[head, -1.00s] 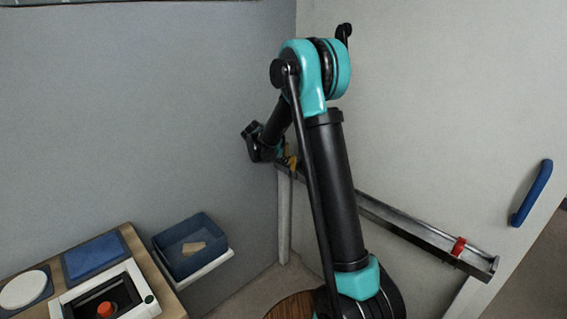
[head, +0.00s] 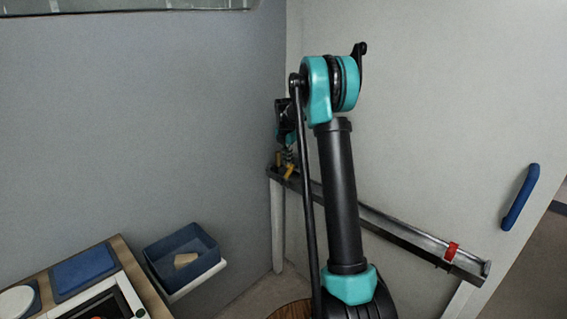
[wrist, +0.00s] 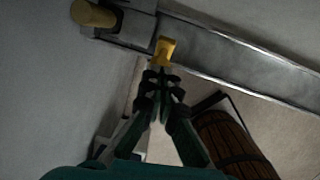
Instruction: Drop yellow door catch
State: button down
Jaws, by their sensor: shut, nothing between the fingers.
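A dark metal rail (head: 395,230) runs along the wall, and yellow parts sit at its left end. In the wrist view, a small yellow tab (wrist: 165,50) stands at the near edge of the rail (wrist: 235,52), just beyond my fingertips. A rounded yellow knob (wrist: 93,13) sits on the grey bracket farther left. I cannot tell for certain which is the door catch. My gripper (wrist: 160,76) is shut and empty, its tips close to the tab; touching or not is unclear. In the head view, my gripper (head: 289,157) points down at the yellow piece (head: 290,172).
A red clip (head: 451,251) sits near the rail's right end. A blue handle (head: 520,197) is on the right panel. A blue bin (head: 160,255) with a tan block (head: 186,259) stands left, beside a wooden-edged counter (head: 140,284). A slatted wooden barrel (wrist: 230,145) is below right.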

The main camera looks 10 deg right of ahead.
jog(key=shift+w+d+f, duration=0.15)
jog(key=shift+w+d, duration=0.2)
jog(key=shift+d, duration=0.2)
jog(key=shift+w+d+f, duration=0.1)
jog(key=shift+w+d, duration=0.25)
jog(key=shift+d, duration=0.15)
jog(key=shift+r, duration=0.15)
jog(key=shift+r, duration=0.65)
